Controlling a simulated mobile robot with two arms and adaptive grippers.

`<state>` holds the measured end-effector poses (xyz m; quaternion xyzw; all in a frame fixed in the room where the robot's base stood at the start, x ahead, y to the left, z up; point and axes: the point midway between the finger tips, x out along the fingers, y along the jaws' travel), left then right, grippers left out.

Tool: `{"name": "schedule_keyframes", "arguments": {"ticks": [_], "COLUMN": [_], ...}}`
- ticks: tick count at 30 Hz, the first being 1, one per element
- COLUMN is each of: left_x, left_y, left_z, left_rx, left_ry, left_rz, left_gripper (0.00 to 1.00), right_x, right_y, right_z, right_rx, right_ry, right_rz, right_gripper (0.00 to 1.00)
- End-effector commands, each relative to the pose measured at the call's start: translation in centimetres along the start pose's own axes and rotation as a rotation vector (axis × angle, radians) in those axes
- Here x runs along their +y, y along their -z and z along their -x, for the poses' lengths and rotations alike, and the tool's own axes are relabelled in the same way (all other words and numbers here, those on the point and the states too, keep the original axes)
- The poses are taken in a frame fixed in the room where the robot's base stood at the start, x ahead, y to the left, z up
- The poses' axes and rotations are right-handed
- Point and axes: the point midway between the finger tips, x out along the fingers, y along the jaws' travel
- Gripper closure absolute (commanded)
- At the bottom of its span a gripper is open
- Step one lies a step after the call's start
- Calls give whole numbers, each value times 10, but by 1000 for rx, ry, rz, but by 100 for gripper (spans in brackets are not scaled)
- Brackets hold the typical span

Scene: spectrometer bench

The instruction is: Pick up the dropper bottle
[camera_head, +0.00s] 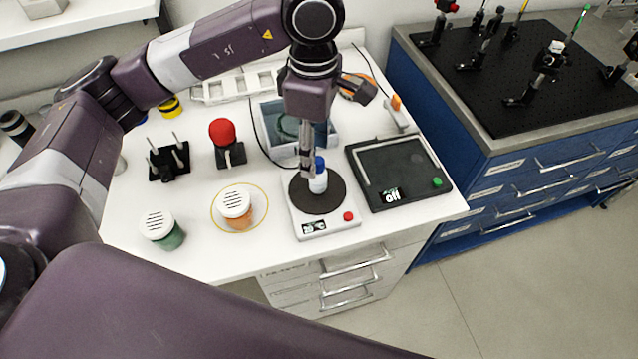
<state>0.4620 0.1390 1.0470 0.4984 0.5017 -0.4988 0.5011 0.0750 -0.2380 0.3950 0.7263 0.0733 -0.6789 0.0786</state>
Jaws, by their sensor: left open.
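The dropper bottle (318,184) is small and white with a blue cap. It stands upright on the round black plate (317,203) of a white device with a red button. My left gripper (308,172) points down from above, right at the bottle's cap. Its fingers are open and overlap the left side of the cap in this view. I cannot tell whether a finger touches the bottle. My right gripper is not in view.
A black panel device (402,170) lies right of the bottle. A blue-grey tray (268,118) is behind it. White-lidded jars, one orange (236,207) and one green (162,229), stand to the left. A red-knobbed device (223,135) stands behind them.

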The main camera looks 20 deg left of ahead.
Motion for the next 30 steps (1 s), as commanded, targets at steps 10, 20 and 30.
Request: {"name": "schedule_keyframes", "arguments": {"ticks": [10, 20, 30], "left_x": [-1, -1, 0], "left_y": [-1, -5, -5], "left_z": [-31, -76, -84], "left_rx": [1, 0, 0], "left_ry": [4, 3, 0], "left_rz": [0, 1, 0], "left_gripper": [54, 54, 56], "right_x": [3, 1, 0], "right_y": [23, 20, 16], "right_z": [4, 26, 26], "right_rx": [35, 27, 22], "right_ry": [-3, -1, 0], "right_rz": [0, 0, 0], "right_gripper": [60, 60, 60]}}
